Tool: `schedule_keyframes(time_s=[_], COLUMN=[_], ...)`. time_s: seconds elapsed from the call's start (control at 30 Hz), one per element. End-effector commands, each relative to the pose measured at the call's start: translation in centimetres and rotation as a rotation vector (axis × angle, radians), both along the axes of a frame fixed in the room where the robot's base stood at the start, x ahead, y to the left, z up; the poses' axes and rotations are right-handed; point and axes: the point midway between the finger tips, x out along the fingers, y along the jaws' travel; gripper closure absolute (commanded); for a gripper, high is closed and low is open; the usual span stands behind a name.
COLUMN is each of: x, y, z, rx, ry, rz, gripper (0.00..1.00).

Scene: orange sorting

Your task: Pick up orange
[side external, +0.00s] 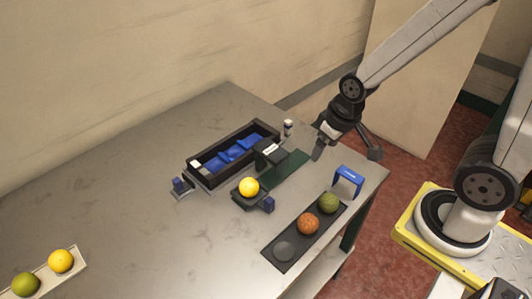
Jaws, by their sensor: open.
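In the side external view, an orange-coloured fruit (308,223) sits in the middle spot of a dark tray (273,249) near the table's right edge. A green fruit (328,203) sits in the same tray, and its front spot is empty. A yellow-orange fruit (248,187) rests on a small dark stand (243,201) near the table's middle. My gripper (346,156) is open and empty. It appears above the table's far right corner, apart from all the fruit.
A dark bin (187,167) with blue contents stands behind the stand, beside a dark device (270,152). A blue bracket (348,180) stands by the tray's far end. A pale tray (77,262) with two fruits lies front left. The left tabletop is mostly clear.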

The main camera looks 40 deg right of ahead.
Motion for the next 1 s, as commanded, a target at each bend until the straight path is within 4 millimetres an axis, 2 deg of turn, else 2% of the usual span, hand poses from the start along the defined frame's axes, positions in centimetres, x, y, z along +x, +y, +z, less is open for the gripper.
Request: schedule_keyframes(time_s=[0.17, 0.37, 0.73, 1.0], x=[1.4, 4.4, 10.5, 13.1], y=[0.8, 2.4, 6.1, 7.9], z=[-0.6, -2.1, -6.9, -10.0], rx=[0.039, 0.123, 0.286, 0.356], ry=[0.007, 0.024, 0.066, 0.089], rz=[-0.061, -0.208, -0.552, -0.733], gripper=[0.13, 0.13, 0.13, 0.13])
